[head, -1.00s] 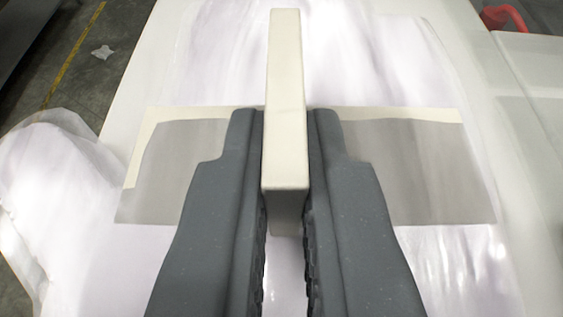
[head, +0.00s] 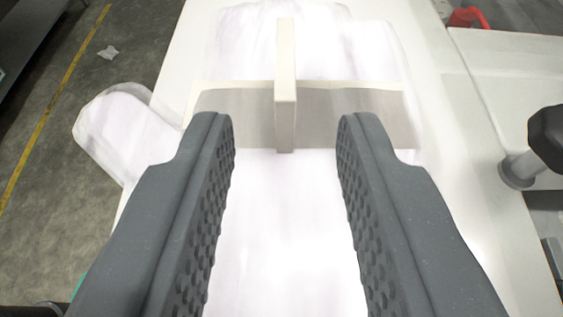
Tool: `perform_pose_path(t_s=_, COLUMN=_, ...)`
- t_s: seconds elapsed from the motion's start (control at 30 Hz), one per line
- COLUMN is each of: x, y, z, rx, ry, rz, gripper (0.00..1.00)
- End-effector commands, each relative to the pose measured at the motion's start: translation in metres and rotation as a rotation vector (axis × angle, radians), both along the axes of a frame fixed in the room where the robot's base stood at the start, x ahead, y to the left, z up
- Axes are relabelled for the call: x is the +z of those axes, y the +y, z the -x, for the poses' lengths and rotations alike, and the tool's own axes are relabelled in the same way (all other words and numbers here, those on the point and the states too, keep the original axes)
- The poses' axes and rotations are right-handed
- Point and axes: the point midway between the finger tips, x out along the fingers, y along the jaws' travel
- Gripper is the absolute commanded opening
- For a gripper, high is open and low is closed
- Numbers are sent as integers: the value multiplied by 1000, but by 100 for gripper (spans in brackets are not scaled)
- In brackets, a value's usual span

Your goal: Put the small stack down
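The small stack (head: 285,85) is a narrow, cream-white upright block in the head view. The stack's underside is hidden.
The glove's thumb (head: 125,130) hangs past the table's left edge over the concrete floor (head: 60,230). A red object (head: 468,17) is at the back right. A black and grey fixture (head: 530,150) stands on the right.

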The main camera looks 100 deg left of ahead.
Motion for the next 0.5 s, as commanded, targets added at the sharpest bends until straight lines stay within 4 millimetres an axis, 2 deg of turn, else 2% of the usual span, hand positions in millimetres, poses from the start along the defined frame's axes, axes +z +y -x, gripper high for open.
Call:
perform_pose_path(t_s=0.2, x=14, y=-34, z=-9, rx=0, ry=-5, rz=1, gripper=30)
perform_pose_path(t_s=0.5, x=24, y=-56, z=-13, rx=0, ry=-1, rz=0, gripper=30)
